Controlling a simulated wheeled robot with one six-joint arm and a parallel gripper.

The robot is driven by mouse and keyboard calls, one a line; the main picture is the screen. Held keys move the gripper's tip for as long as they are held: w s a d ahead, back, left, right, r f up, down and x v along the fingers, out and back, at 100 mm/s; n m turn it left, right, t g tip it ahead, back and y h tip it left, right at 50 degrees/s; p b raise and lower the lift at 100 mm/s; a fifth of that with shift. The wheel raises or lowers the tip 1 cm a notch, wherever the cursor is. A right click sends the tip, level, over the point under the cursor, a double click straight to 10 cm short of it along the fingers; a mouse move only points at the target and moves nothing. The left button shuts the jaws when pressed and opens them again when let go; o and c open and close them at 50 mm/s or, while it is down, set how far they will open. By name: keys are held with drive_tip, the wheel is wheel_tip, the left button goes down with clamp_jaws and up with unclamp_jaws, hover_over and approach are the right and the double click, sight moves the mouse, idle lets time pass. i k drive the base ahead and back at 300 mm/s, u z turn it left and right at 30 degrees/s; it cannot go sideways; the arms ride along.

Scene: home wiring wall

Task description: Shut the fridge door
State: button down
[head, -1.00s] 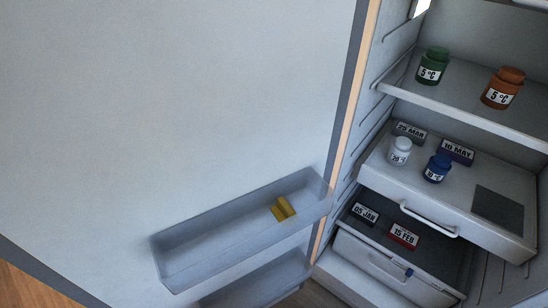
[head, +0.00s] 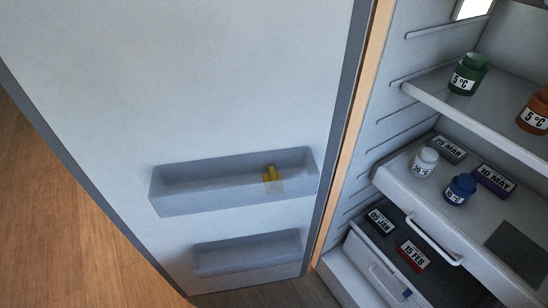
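The fridge door (head: 220,90) stands wide open on the left in the head view, its inner side facing me. It carries an upper door bin (head: 205,190) with a small yellow item inside (head: 270,174), and a lower door bin (head: 248,254). The open fridge interior (head: 425,105) is on the right. The hinge side lies along the orange-lit edge between door and interior. The door's free edge runs down the left side of the picture. My gripper is not in view.
A shelf (head: 480,105) holds a green jar (head: 467,75) and an orange jar (head: 535,112). Below are a white jar (head: 423,163), a blue jar (head: 459,189) and dated boxes. A lower drawer (head: 375,268) appears pulled out somewhat. Wooden floor (head: 60,220) is clear at left.

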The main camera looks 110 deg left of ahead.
sight(171, 115)
drive_tip(key=z, duration=0.3)
drive_tip(key=k, duration=2.9)
drive_tip(key=u, duration=0.65)
drive_tip(key=k, duration=0.55)
drive_tip(key=u, duration=0.85)
